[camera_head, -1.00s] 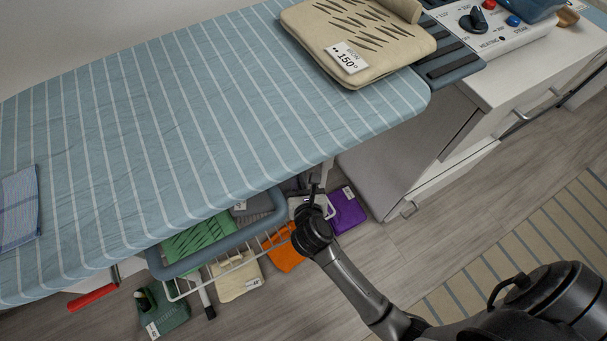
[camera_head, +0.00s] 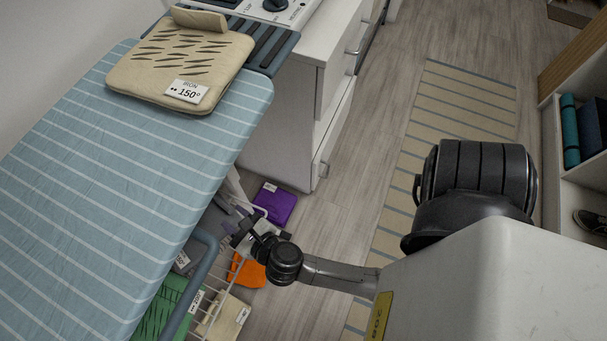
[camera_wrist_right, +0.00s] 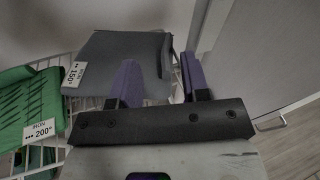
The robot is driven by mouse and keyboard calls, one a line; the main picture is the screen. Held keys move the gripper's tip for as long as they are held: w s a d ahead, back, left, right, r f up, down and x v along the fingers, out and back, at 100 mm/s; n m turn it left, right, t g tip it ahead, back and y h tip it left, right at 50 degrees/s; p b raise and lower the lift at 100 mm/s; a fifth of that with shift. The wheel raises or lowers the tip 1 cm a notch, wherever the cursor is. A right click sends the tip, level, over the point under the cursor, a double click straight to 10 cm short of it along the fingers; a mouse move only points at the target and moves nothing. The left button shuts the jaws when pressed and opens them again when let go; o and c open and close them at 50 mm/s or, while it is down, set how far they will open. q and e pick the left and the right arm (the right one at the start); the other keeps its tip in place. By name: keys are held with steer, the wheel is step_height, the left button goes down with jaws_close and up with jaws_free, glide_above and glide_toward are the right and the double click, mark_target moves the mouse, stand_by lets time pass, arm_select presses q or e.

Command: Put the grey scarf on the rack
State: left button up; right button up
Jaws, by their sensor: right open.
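A grey folded cloth (camera_wrist_right: 112,58), which looks like the grey scarf, lies in the right wrist view with a white 150° tag at its left corner. My right gripper (camera_wrist_right: 158,68) is open there; its left finger overlaps the cloth and its right finger is just past the cloth's right edge. I cannot tell whether they touch it. In the head view my right gripper (camera_head: 240,236) is low beside the ironing board and partly hides the grey cloth. The white wire rack (camera_wrist_right: 96,101) runs under and beside the cloth. My left gripper is not in view.
A green cloth (camera_wrist_right: 28,105) with a 200° tag lies left of the grey one. The striped ironing board (camera_head: 110,180) overhangs the rack. Orange (camera_head: 247,271) and purple (camera_head: 276,204) cloths lie nearby. A white cabinet (camera_head: 285,130) stands close behind.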

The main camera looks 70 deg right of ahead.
step_height(320, 180, up, 6)
steer(key=a+n+t+y, duration=0.2)
steer(key=n+t+y, duration=0.25)
steer(key=n, duration=0.45)
steer(key=s+a+n+g+y, duration=0.5)
steer(key=n+y, duration=0.6)
steer(key=n, duration=0.7)
steer(key=s+d+f+n+g+h, duration=0.1)
steer(key=s+f+n+g+h, duration=0.2)
steer(key=s+f+n+g, duration=0.5)
steer(key=s+d+f+n+g+h, duration=0.1)
steer(key=s+d+n+h, duration=0.1)
steer(key=d, duration=0.3)
steer(key=s+d+f+n+g+h, duration=0.2)
steer(key=d+n+h, duration=0.1)
steer(key=d+h, duration=0.1)
steer(key=shift+s+d, duration=0.15)
steer(key=shift+d, duration=0.6)
steer(key=shift+h, duration=0.25)
